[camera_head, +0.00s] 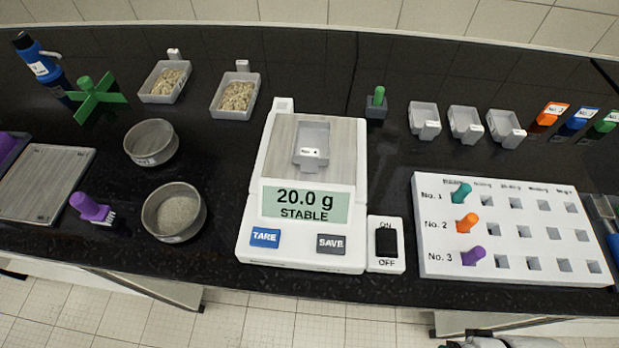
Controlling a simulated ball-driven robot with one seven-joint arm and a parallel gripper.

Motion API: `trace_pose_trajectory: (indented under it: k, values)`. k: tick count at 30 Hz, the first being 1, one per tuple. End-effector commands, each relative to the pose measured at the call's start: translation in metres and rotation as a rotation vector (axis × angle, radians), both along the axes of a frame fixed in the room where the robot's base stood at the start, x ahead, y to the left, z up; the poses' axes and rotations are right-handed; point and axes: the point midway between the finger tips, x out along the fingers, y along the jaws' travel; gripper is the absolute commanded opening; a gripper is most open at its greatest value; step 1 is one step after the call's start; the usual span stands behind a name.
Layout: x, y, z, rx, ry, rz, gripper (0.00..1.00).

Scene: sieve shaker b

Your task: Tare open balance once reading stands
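The open balance (252,211) stands at the middle of the bench. Its display (305,204) reads 20.0 g STABLE. A small grey tray (312,133) with a label sits on its weighing pan. The blue TARE button (265,237) is at the balance's front left, and the dark SAVE button (331,244) is at its front right. A switch box (386,261) marked ON and OFF stands right of the balance. A grey and black part shows at the bottom right edge, likely of my arm; no gripper fingers are visible.
A white peg board (440,254) with teal, orange and purple pegs lies at right. Three empty trays (466,125) stand behind it. Two sieve bowls (174,213), a purple brush (91,208) and two filled trays (235,96) are at left. The bench front edge is close to the balance.

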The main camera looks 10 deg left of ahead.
Motion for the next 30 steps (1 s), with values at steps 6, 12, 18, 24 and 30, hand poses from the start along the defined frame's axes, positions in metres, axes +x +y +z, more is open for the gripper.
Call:
trace_pose_trajectory:
  k: [6,12,18,24,30]
  values:
    - [0.0001,0.0,0.0,0.0,0.0,0.0,0.43]
    - [0.0001,0.0,0.0,0.0,0.0,0.0,0.43]
    - [0.0001,0.0,0.0,0.0,0.0,0.0,0.23]
    - [0.0001,0.0,0.0,0.0,0.0,0.0,0.04]
    - [0.0001,0.0,0.0,0.0,0.0,0.0,0.0]
